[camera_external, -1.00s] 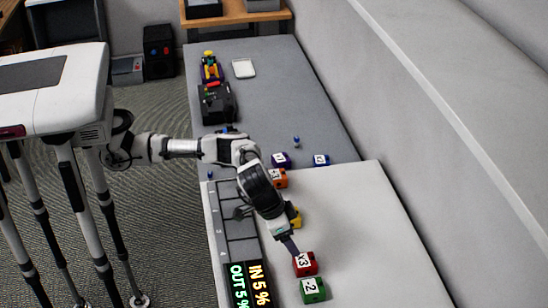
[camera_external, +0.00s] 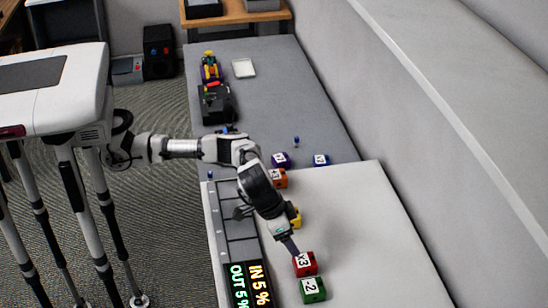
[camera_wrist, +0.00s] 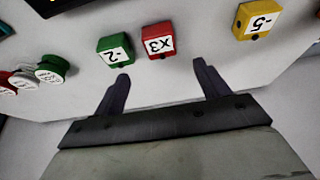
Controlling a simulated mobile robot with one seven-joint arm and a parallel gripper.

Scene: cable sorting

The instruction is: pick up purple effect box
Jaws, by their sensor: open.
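The purple effect box (camera_external: 281,160) sits on the grey table in the external view, beyond the orange box, with a white label on it. It is not in the wrist view. My gripper (camera_external: 291,249) hangs over the white table, just beside the red x3 box (camera_external: 305,263). In the wrist view my gripper (camera_wrist: 163,82) has its two dark fingers spread apart with nothing between them. The red box (camera_wrist: 158,41) and the green -2 box (camera_wrist: 115,49) lie beyond the fingertips there.
An orange box (camera_external: 279,178), a blue box (camera_external: 321,160) and a partly hidden yellow box (camera_external: 297,217) stand nearby. The yellow box also shows in the wrist view (camera_wrist: 257,20). A grey slotted tray (camera_external: 238,228) and IN/OUT display (camera_external: 248,284) line the left edge. The right side is clear.

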